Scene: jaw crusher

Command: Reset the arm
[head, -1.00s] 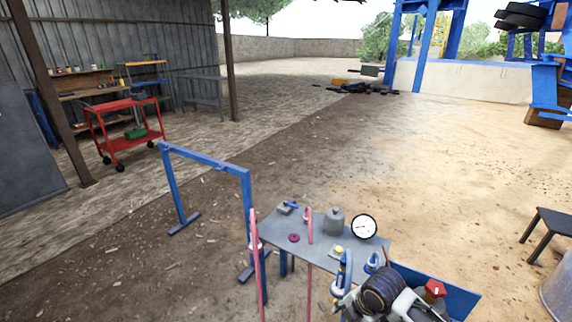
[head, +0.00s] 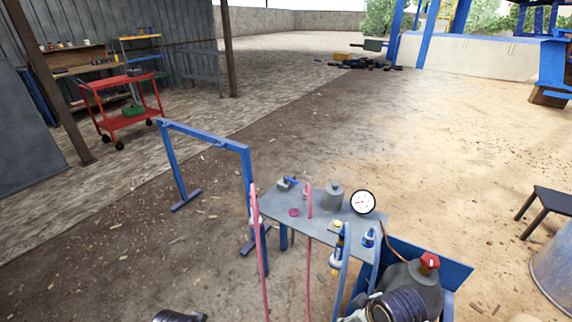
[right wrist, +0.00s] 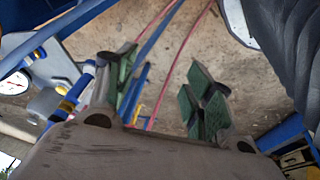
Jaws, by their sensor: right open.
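My right gripper (right wrist: 166,84) shows in the right wrist view. Its two green-padded fingers stand apart, with nothing visible between them. Pink and blue hoses run behind and beyond the fingers. In the head view, part of my right arm (head: 396,306) is at the bottom, in front of the blue box, and its gripper cannot be made out there. A dark ringed part at the bottom edge, left of centre, may belong to my left arm. My left gripper is not in view.
A grey table (head: 270,205) carries a round gauge (head: 363,202), a grey weight (head: 333,197) and fittings. Two pink hoses (head: 310,250) hang before it. A blue frame (head: 205,135) stands left. A blue box (head: 455,272) and a black stool (head: 545,205) are right. Open ground lies beyond.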

